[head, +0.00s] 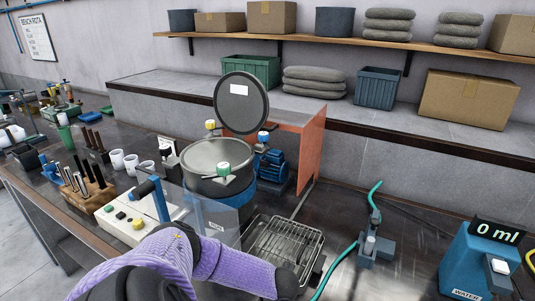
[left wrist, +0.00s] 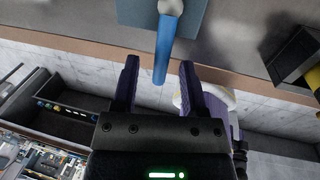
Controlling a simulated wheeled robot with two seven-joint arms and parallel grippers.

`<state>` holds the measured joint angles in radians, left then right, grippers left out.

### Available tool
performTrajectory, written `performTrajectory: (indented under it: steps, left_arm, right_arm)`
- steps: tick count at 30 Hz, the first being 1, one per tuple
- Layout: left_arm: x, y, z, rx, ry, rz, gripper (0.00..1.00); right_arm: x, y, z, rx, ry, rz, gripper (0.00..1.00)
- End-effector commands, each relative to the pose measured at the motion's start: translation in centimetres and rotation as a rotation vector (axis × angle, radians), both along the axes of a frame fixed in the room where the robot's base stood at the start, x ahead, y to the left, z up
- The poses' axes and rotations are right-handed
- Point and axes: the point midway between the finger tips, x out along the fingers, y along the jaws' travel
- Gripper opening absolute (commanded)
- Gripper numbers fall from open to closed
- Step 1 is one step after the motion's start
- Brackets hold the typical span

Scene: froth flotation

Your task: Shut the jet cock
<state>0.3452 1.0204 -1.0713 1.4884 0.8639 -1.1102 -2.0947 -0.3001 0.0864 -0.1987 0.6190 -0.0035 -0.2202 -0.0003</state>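In the left wrist view, my left gripper (left wrist: 160,63) is open, with its two dark purple fingers apart. A blue bar or lever (left wrist: 162,58) with a pale round end hangs from a blue-grey block (left wrist: 192,14); its lower end shows between the fingers, with gaps on both sides. I cannot tell its depth or whether it is the jet cock. In the head view, a blue-grey fitting (head: 368,247) with a green hose stands on the bench at right. My purple arm crosses the bottom; its fingers do not show there. My right gripper is not in view.
The round tank (head: 213,155) stands mid-bench, with a raised dark lid (head: 240,103) behind. A wire rack (head: 285,248) lies in front. A blue water unit (head: 470,262) reading 0 ml stands at right. A white control box (head: 130,222) is left of my arm.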

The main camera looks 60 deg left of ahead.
Motion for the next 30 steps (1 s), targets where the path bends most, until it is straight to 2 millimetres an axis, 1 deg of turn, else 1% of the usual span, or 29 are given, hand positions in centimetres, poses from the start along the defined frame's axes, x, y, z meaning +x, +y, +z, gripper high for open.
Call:
performTrajectory:
  steps: [6, 8, 11, 15, 18, 21, 24, 30]
  left_arm:
    - [0.0, 0.0, 0.0, -0.001, 0.0, 0.0, 0.55]
    - [0.1, -0.1, 0.3, -0.001, 0.0, 0.0, 0.55]
    - [0.3, -0.3, 2.3, -0.001, -0.002, -0.001, 0.55]
    - [0.6, -0.9, 6.0, 0.0, -0.003, -0.002, 0.55]
    - [0.8, -1.3, 8.1, 0.0, -0.003, -0.002, 0.55]
    - [0.9, -1.6, 9.3, 0.0, -0.001, 0.0, 0.55]
    - [0.9, -1.7, 9.8, 0.0, -0.001, 0.0, 0.55]
    - [0.9, -1.7, 9.7, 0.0, 0.0, 0.0, 0.55]
  right_arm:
    - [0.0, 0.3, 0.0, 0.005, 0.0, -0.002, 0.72]
    - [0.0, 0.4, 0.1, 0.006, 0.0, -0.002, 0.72]
    - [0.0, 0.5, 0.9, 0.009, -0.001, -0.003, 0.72]
    - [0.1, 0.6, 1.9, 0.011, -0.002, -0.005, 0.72]
    - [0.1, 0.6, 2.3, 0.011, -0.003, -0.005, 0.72]
    - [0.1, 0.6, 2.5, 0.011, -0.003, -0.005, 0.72]
    - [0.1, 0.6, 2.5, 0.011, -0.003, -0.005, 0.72]
    - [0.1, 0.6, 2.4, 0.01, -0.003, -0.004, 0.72]
